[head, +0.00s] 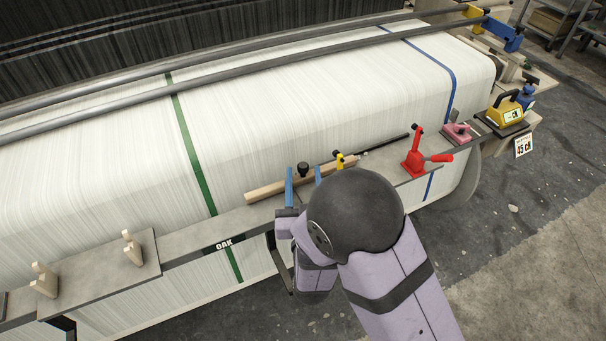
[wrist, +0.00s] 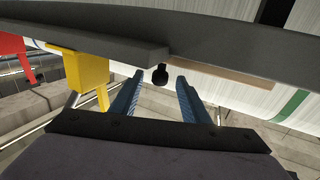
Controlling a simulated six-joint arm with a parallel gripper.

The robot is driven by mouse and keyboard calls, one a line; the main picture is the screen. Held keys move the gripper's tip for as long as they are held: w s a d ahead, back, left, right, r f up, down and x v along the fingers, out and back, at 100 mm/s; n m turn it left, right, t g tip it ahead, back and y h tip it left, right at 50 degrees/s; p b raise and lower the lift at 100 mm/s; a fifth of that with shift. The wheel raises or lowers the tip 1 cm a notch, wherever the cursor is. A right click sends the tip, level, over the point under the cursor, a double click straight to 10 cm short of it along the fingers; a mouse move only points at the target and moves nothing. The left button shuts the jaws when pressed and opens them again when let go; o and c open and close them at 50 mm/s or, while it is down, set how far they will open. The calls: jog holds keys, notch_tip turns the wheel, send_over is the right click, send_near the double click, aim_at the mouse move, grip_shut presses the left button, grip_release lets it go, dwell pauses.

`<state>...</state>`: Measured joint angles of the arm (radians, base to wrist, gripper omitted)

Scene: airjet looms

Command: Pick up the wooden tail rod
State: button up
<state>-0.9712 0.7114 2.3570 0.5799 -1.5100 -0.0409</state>
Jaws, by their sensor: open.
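The wooden tail rod (head: 262,190) is a long, pale brown bar on the narrow grey ledge in front of the loom's white warp sheet. It slants up to the right in the head view, and my gripper hides part of it. In the wrist view, a brown wooden strip (wrist: 222,74) shows partly behind a dark grey bar. My gripper (head: 304,176) is open, with two blue fingers apart near the rod's middle. A black knob (head: 303,169) shows between the fingertips, also in the wrist view (wrist: 160,75). Nothing is visibly held. Contact with the rod cannot be told.
A yellow piece (head: 340,160) stands close right of my gripper, with a red tool (head: 413,155) and a pink block (head: 457,133) farther right. Wooden pegs (head: 132,248) stand on the ledge's left plate. The warp sheet (head: 270,100) lies close behind.

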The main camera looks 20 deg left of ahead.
aim_at(303, 171)
jog(key=shift+p+x, duration=0.5)
jog(key=shift+x, duration=1.25)
grip_shut()
jog(key=shift+r, duration=0.1)
jog(key=shift+r+b, duration=0.5)
jog(key=shift+r, duration=4.4)
jog(key=shift+r, duration=0.1)
